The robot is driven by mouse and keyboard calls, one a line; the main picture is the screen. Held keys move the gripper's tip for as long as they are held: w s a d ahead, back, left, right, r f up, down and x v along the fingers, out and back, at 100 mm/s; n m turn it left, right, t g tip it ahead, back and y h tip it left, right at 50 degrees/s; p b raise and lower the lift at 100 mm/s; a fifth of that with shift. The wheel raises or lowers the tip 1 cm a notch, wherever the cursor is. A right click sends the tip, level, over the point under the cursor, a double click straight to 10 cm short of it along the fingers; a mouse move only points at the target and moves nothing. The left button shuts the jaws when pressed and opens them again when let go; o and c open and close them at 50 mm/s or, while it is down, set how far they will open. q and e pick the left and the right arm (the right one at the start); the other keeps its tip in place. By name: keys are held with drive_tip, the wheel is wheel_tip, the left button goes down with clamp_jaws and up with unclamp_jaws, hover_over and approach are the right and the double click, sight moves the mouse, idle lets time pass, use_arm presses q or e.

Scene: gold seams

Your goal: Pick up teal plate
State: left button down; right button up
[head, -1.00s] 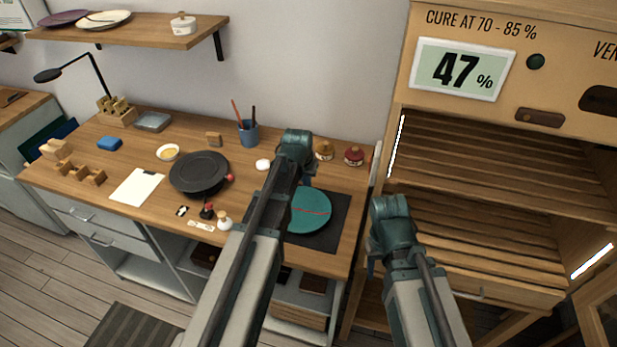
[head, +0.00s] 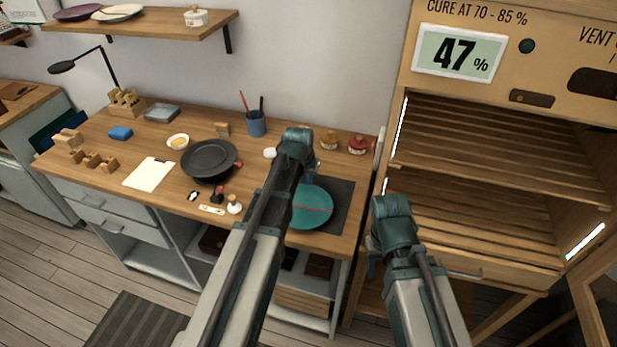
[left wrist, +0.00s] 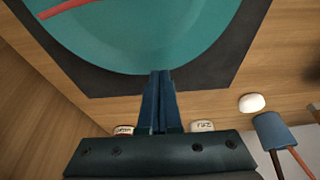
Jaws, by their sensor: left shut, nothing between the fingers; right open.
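The teal plate (head: 316,204) with a red seam line lies flat on a dark mat (head: 341,192) at the right end of the wooden bench. My left arm hides its left part. My left gripper (head: 296,152) hangs over the bench beside the plate, its fingertips hidden in the head view. In the left wrist view its shut, empty fingers (left wrist: 161,76) point at the rim of the plate (left wrist: 150,38); I cannot tell whether they touch. My right gripper (head: 374,262) is open and empty, right of the bench, in front of the cabinet.
A black round turntable (head: 209,159) stands left of the plate, with small bottles (head: 234,205) before it. Two jars (head: 358,145) and a blue pen cup (head: 256,123) stand behind. The slatted cabinet (head: 480,140) is at the right. A shelf (head: 140,32) hangs above.

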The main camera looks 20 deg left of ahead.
sight(304, 194)
use_arm(q)
drive_tip(key=s, duration=0.8)
drive_tip(key=shift+s+a, duration=0.15)
drive_tip(key=shift+s, duration=0.1)
drive_tip(key=shift+w, duration=0.1)
drive_tip(key=shift+w, duration=0.1)
drive_tip(key=shift+w, duration=1.8)
drive_tip(key=shift+w+r+p, duration=0.15)
drive_tip(key=shift+r+p, duration=0.35)
drive_tip(key=shift+p, duration=0.05)
drive_tip(key=c, duration=1.6)
unclamp_jaws()
drive_tip(key=p+v, duration=0.8)
drive_tip(key=v, duration=0.1)
drive_tip(key=shift+s, duration=0.25)
